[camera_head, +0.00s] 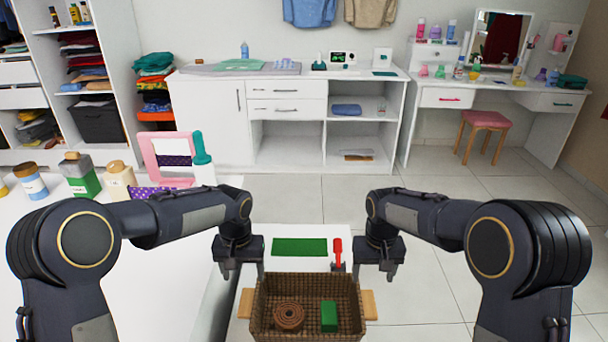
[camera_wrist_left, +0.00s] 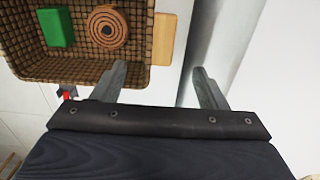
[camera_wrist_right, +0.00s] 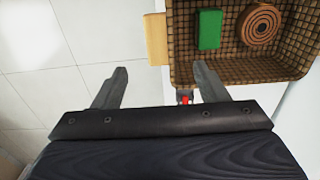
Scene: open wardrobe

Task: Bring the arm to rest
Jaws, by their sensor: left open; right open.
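My left gripper (camera_head: 240,268) hangs to the left of a brown woven basket in the head view. In the left wrist view its two fingers (camera_wrist_left: 162,88) are spread with nothing between them. My right gripper (camera_head: 376,270) hangs to the right of the basket. In the right wrist view its fingers (camera_wrist_right: 155,88) are also apart and empty. Both arms are bent inward at similar heights. The basket (camera_head: 308,281) holds a brown coiled item (camera_head: 289,316) and a green block (camera_head: 329,316); neither gripper holds them.
The basket has light wooden side handles (camera_head: 369,304). Behind it lie a green mat (camera_head: 299,247) and a red-handled tool (camera_head: 338,254) on a white surface. A white table (camera_head: 150,270) with bottles and a pink frame (camera_head: 167,158) is at left. Open tiled floor (camera_head: 420,300) lies right.

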